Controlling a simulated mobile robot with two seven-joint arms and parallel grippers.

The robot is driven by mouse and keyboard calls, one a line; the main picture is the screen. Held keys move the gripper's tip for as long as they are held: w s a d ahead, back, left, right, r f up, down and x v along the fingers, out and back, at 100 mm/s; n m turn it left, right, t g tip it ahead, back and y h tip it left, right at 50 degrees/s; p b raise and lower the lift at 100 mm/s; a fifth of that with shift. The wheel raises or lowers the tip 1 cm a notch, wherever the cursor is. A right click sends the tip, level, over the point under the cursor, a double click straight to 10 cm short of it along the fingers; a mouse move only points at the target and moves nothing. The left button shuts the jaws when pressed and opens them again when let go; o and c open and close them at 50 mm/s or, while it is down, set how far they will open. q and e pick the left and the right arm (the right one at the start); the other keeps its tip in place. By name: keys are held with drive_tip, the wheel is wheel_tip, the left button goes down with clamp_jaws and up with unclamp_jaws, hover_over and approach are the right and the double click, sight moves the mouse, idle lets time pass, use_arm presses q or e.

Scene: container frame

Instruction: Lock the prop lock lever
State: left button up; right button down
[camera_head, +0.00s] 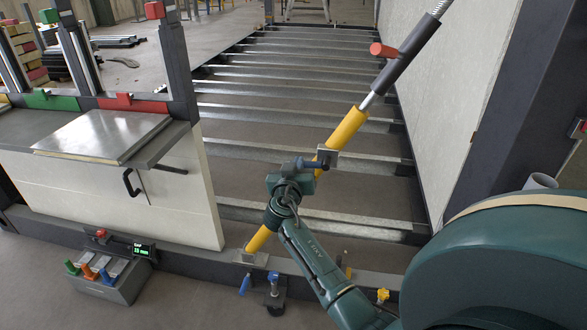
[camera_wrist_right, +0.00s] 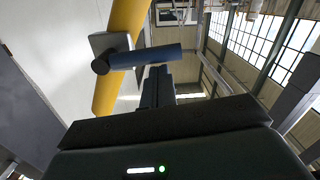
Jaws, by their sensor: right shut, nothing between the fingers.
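A slanted yellow prop (camera_head: 345,130) with a grey sleeve above it runs up from the floor frame. A dark blue lever (camera_head: 314,164) sits on a metal bracket (camera_head: 328,154) on the prop; it also shows in the right wrist view (camera_wrist_right: 150,57), lying nearly level across the prop. My right gripper (camera_head: 291,172) is beside the lever. In the right wrist view its fingers (camera_wrist_right: 158,75) are shut and empty, with their tips right at the lever's underside; whether they touch cannot be told. The wrist partly hides the prop behind it. My left gripper is not in view.
A white panel (camera_head: 110,200) with a black handle stands left. A box with coloured levers (camera_head: 105,280) and a small gap display (camera_head: 143,249) sits lower left. Steel crossbars (camera_head: 300,78) span the frame.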

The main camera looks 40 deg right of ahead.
use_arm(q)
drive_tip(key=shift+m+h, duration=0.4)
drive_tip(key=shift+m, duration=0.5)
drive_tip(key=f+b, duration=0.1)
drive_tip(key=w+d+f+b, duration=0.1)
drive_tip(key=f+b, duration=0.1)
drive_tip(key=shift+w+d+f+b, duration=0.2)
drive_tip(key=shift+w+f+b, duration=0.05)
drive_tip(key=shift+b, duration=0.15)
use_arm(e)
wheel_tip(320, 180, down, 6)
drive_tip(key=s+d+n, duration=0.1)
drive_tip(key=n, duration=0.9)
drive_tip(key=shift+s+d+f+h, duration=0.15)
drive_tip(key=shift+s+h, duration=0.05)
drive_tip(key=shift+h, duration=0.1)
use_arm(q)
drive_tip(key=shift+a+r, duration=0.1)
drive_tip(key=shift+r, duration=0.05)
use_arm(e)
drive_tip(key=shift+w, duration=0.1)
